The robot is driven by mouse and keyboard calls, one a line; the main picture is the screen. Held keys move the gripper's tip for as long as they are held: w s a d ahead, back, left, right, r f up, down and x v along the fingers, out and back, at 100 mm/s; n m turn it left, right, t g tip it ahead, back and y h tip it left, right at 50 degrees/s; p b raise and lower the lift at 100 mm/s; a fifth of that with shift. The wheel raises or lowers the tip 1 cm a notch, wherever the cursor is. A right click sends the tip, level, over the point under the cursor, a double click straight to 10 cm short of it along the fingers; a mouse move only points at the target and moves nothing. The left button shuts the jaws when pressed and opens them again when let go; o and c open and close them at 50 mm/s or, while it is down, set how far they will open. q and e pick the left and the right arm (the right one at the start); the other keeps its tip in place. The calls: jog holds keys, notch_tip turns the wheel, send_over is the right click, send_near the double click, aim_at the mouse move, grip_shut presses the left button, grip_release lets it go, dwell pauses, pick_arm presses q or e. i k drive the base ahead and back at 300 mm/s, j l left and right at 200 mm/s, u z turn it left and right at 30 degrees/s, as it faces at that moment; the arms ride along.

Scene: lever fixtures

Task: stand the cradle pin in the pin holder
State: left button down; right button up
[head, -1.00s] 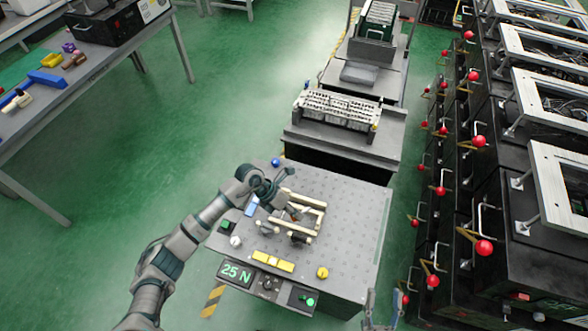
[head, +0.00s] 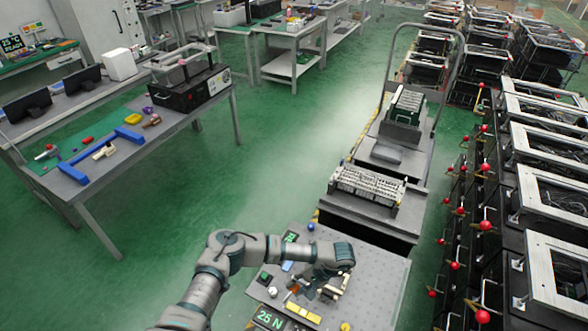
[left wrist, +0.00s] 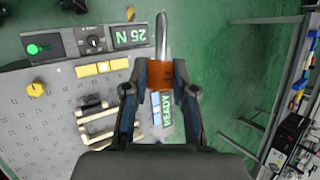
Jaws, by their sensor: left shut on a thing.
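My left gripper (left wrist: 160,88) is shut on the cradle pin (left wrist: 161,68), which has a copper-orange body and a long silver tip pointing up the left wrist picture. In the head view the gripper (head: 305,287) is over the grey perforated bench, and the pin is mostly hidden by the arm. The cream cradle frame (left wrist: 97,122) stands on the bench beside the gripper in the left wrist view; part of it (head: 340,287) shows in the head view. I cannot make out which thing is the pin holder. My right gripper is not in view.
The bench has yellow buttons (head: 303,312), a blue knob (head: 311,227) and a 25 N display (head: 269,318). A table (head: 100,190) with a blue bracket (head: 72,173) and small parts stands at left. Red-knobbed levers line the right. Green floor is open between.

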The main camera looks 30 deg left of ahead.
aim_at(148, 113)
jog(key=j+u, duration=0.1)
jog(key=j, duration=2)
jog(key=i+j, duration=0.15)
jog(key=j, duration=0.25)
jog(key=i+j+u, duration=0.1)
jog(key=j, duration=0.25)
jog(key=i+j, duration=0.15)
jog(key=j, duration=0.2)
jog(key=i+j+u, duration=0.1)
jog(key=j, duration=0.3)
jog(key=i+j, duration=0.2)
jog(key=j, duration=0.15)
jog(key=i+j+u, duration=0.1)
jog(key=j, duration=0.25)
jog(key=i+j+u, duration=0.1)
jog(key=i, duration=0.45)
jog(key=i+j, duration=0.25)
jog(key=i, duration=0.35)
jog(key=i+j+u, duration=0.15)
jog(key=i, duration=0.4)
jog(key=i+j, duration=0.65)
jog(key=i, duration=0.4)
